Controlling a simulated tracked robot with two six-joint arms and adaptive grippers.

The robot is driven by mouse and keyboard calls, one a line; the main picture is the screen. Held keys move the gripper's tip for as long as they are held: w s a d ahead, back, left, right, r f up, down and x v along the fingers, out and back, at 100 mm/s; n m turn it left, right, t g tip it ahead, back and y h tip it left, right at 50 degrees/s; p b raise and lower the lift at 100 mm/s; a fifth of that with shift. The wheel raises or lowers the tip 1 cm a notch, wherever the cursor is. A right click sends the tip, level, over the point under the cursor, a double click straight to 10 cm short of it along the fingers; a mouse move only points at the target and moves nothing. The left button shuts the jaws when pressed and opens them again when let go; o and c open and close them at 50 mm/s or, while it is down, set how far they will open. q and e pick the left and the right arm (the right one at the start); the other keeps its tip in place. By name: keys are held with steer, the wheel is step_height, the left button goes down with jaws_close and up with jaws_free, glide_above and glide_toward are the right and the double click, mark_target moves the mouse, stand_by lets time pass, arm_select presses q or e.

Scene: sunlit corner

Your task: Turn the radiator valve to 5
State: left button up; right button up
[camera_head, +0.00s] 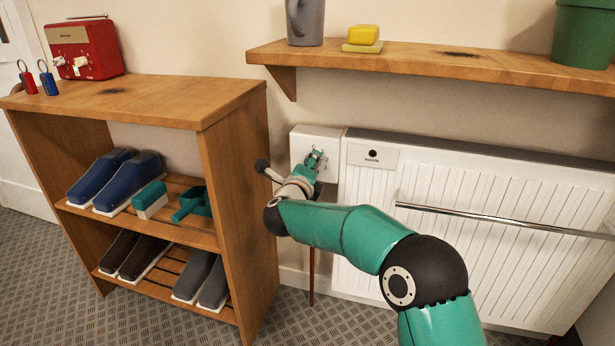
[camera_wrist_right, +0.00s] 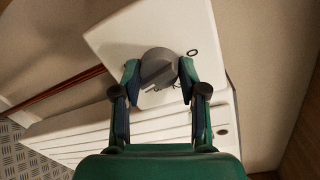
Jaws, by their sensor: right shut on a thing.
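The radiator valve is a grey round knob (camera_wrist_right: 158,72) with a raised grip bar, on a white box (camera_wrist_right: 115,32) in the right wrist view. In the head view the white box (camera_head: 307,145) sits on the wall left of the radiator (camera_head: 450,200). My right gripper (camera_wrist_right: 158,75) has its fingers on both sides of the knob and is shut on it. In the head view my right gripper (camera_head: 316,162) covers most of the knob. A small dark ring mark shows on the box beside the knob. I cannot read any number on the dial. My left gripper is not in view.
A wooden rack (camera_head: 235,190) with shoes stands close left of the valve. A wall shelf (camera_head: 440,62) with a grey mug (camera_head: 305,22), yellow sponges (camera_head: 362,38) and a green pot (camera_head: 583,32) hangs above. A metal rail (camera_head: 500,219) crosses the radiator front. A red radio (camera_head: 85,50) tops the rack.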

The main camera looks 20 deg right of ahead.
steer(key=m, duration=0.2)
steer(key=shift+f+m, duration=0.1)
steer(key=shift+m, duration=1.7)
steer(key=shift+f, duration=0.1)
steer(key=o, duration=1.1)
steer(key=shift+w, duration=0.1)
steer(key=shift+o, duration=0.2)
steer(key=v, duration=1.2)
steer(key=shift+f, duration=0.15)
steer(key=shift+d, duration=0.15)
